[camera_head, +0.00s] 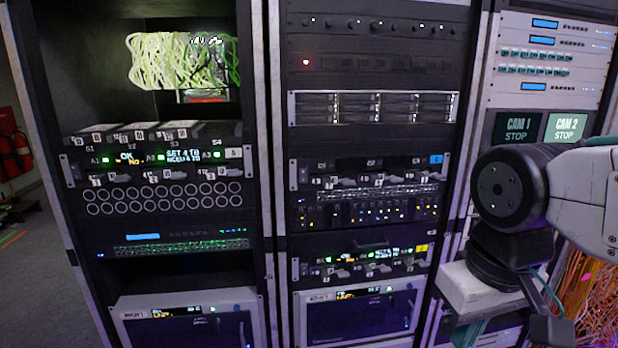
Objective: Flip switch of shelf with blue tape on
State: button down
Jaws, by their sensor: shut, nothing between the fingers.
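The shelf with blue tape (375,178) is a black unit in the middle rack. Its blue tape (435,159) is at its right end. A row of small labelled grey switches runs along its front, too small to tell their positions. I see no lit green display on it. My gripper (468,332) hangs at the lower right, partly cut off by the bottom edge. It is shut and empty, to the right of and below the shelf, not touching it.
A similar unit with yellow tape (421,247) sits lower in the middle rack, its displays lit green. Another with white tape (234,153) is in the left rack, also lit. Orange cables (590,295) hang at the right. Floor (30,265) shows at far left.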

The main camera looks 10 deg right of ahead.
aim_at(303, 173)
jog(key=z, duration=0.55)
jog(key=k, duration=1.3)
jog(key=u, duration=0.1)
jog(key=i, duration=0.55)
jog(key=u, duration=0.75)
jog(key=i, duration=1.05)
jog(key=z, duration=0.4)
